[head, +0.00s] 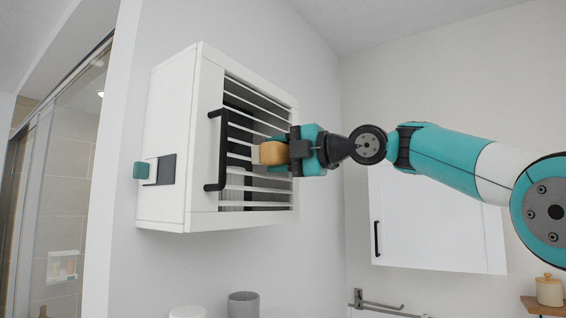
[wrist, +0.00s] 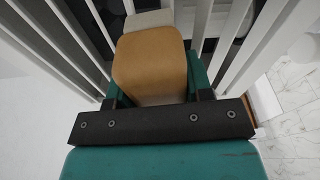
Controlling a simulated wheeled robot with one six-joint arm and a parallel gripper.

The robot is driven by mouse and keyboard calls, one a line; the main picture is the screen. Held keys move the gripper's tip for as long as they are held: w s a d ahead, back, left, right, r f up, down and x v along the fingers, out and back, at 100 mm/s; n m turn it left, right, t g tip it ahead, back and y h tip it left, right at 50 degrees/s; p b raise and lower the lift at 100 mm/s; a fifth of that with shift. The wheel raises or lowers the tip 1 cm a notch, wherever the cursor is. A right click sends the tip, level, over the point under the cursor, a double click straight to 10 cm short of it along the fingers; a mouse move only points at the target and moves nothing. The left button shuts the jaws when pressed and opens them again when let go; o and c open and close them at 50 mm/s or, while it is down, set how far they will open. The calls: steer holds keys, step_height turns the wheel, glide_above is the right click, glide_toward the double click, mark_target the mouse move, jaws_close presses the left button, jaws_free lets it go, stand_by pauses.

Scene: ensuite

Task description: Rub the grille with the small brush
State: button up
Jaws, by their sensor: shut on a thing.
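The grille (head: 245,190) is a set of white slats across the front of a white wall cabinet, with dark gaps between them. In the wrist view the slats (wrist: 273,35) run on both sides of the brush. The small brush (head: 272,153) has a tan wooden block body, and it fills the middle of the wrist view (wrist: 150,65). My gripper (head: 296,150) is shut on it and holds it in front of the slats. A pale part shows at the brush's far end in the wrist view. I cannot tell whether it touches the slats.
A black bar handle (head: 218,150) stands out from the cabinet front, left of the brush. A second white cabinet (head: 435,225) hangs behind my arm. A grey cup (head: 243,305) is below.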

mark_target(254, 144)
steer(key=shift+s+a+f+b, duration=0.1)
steer(key=shift+s+a+b, duration=1)
steer(key=shift+s, duration=0.25)
steer(key=shift+s+a+b, duration=1)
steer(key=shift+s+a, duration=0.05)
steer(key=shift+s, duration=0.3)
steer(key=shift+r+p, duration=1.2)
steer(key=shift+r, duration=0.1)
steer(key=shift+w+d+f+p, duration=0.1)
steer(key=shift+w+d+p, duration=0.35)
steer(key=shift+w+d, duration=0.3)
steer(key=shift+w+d+p, duration=0.45)
steer(key=shift+w+d, duration=0.05)
steer(key=shift+w, duration=0.35)
steer(key=shift+w+d+p, duration=0.8)
steer(key=shift+w+p, duration=0.15)
steer(key=shift+w, duration=0.05)
steer(key=shift+w+d+p, duration=0.8)
steer(key=shift+w, duration=0.2)
steer(key=shift+w+d+p, duration=0.8)
steer(key=shift+w, duration=0.15)
steer(key=w+d+p, duration=0.2)
steer(key=w+p, duration=0.1)
steer(key=shift+d+f, duration=0.1)
steer(key=shift+d, duration=0.05)
